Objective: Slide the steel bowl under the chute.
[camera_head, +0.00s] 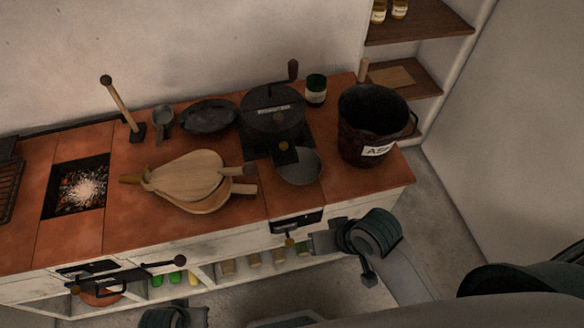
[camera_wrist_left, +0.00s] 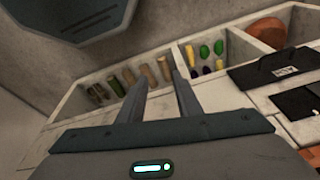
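The steel bowl (camera_head: 299,166) is a shallow grey dish, upright on the counter just in front of the dark grinder (camera_head: 273,110) with a crank. A small dark block with a brass spot (camera_head: 283,146), perhaps the chute, juts from the grinder's front. It overlaps the bowl's left rim in the picture; I cannot tell whether it is above or beside the bowl. My left gripper (camera_wrist_left: 160,92) is empty, its fingers apart, facing the lower shelf. My right gripper (camera_head: 322,242) is below the counter's front edge, apart from the bowl; its fingers are not clear.
Wooden bellows (camera_head: 190,178) lie left of the bowl. A black ash bucket (camera_head: 372,122) stands to its right, a jar (camera_head: 315,90) behind. A glowing fire pit (camera_head: 78,187) is far left. A black drawer front (camera_head: 297,221) is below the bowl. Bare counter (camera_head: 345,185) lies right of the bowl.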

